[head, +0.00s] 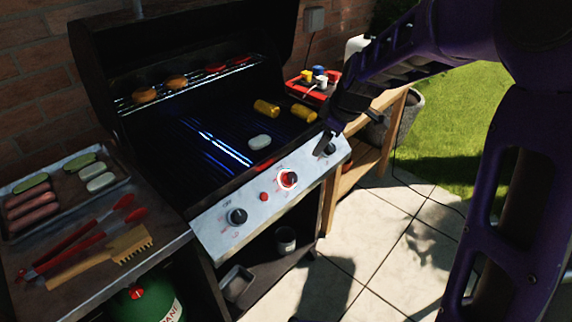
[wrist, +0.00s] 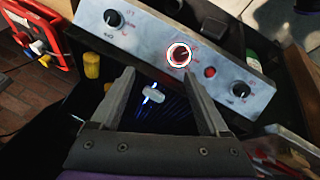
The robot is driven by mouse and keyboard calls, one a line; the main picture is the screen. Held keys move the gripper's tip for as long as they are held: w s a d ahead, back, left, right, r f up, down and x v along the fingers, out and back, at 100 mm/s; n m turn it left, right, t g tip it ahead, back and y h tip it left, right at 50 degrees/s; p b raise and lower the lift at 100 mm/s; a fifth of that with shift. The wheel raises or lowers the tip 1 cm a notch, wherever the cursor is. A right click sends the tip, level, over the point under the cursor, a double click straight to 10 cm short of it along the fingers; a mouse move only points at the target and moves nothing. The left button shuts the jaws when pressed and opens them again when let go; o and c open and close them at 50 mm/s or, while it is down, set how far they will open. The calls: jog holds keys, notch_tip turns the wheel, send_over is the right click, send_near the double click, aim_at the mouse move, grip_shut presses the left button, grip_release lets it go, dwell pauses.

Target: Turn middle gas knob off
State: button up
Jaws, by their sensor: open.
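The middle gas knob (head: 288,179) is ringed in red and white on the silver control panel (head: 212,229). It also shows in the wrist view (wrist: 180,55), just beyond the fingertips. A dark left knob (head: 237,216) and a right knob (head: 329,149) flank it. A small red button (head: 264,196) sits between the left and middle knobs. Blue-white flame (head: 222,149) glows under the middle of the grate. My gripper (head: 330,128) is over the panel's right end in the head view. In the wrist view its fingers (wrist: 160,78) are apart and empty, not touching the middle knob.
The grill's open lid (head: 180,40) rises behind. Corn (head: 266,108) and a white piece (head: 260,142) lie on the grate. A food tray (head: 62,190) and red tongs (head: 85,243) lie on the left shelf.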

jog(key=s+a+g, duration=0.1)
jog(key=a, duration=0.1)
jog(key=b, duration=0.2)
send_near(293, 177)
jog(key=shift+g+y, duration=0.3)
jog(key=x, duration=0.9)
jog(key=shift+w+d+f, duration=0.1)
jog(key=shift+w+d, duration=0.1)
jog(key=shift+w, duration=0.1)
grip_shut()
